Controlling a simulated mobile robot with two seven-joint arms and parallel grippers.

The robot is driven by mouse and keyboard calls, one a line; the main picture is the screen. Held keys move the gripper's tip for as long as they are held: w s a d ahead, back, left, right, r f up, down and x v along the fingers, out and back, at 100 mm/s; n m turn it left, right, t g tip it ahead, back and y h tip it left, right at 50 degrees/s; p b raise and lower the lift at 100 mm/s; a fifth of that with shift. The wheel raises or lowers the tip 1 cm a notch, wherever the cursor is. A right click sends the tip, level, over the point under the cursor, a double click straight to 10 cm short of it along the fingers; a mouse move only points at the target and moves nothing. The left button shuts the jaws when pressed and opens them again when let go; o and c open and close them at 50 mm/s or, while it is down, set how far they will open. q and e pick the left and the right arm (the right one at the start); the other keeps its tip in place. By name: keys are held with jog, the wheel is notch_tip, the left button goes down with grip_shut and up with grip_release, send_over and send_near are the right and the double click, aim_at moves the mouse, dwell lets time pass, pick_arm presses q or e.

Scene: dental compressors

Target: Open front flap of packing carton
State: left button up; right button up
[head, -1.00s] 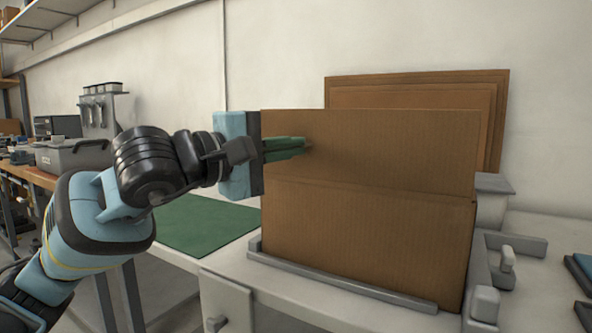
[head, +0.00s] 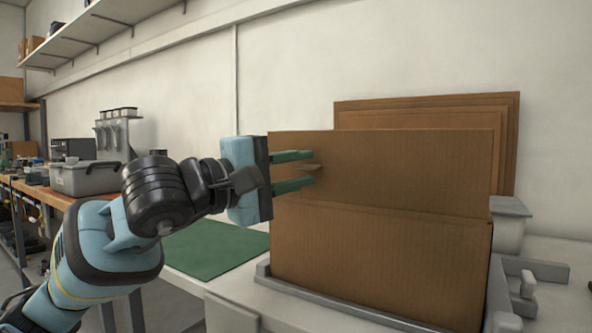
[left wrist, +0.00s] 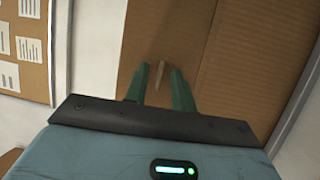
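The brown packing carton (head: 378,252) stands on the bench with its front facing me. Its front flap (head: 410,165) stands upright above a horizontal crease and also fills much of the left wrist view (left wrist: 225,55). A small tab (head: 310,168) sticks out near the flap's left side; it also shows in the left wrist view (left wrist: 162,76). My left gripper (head: 313,167) is open, its two green fingers one above the other at the flap's left part. The tab lies between the fingertips, with gaps visible in the wrist view. My right gripper is out of view.
A grey rail (head: 345,303) runs along the carton's front foot, and grey fixture parts (head: 527,283) stand at its right. Flat cardboard sheets (head: 425,112) lean behind. A green mat (head: 215,247) lies clear at the left.

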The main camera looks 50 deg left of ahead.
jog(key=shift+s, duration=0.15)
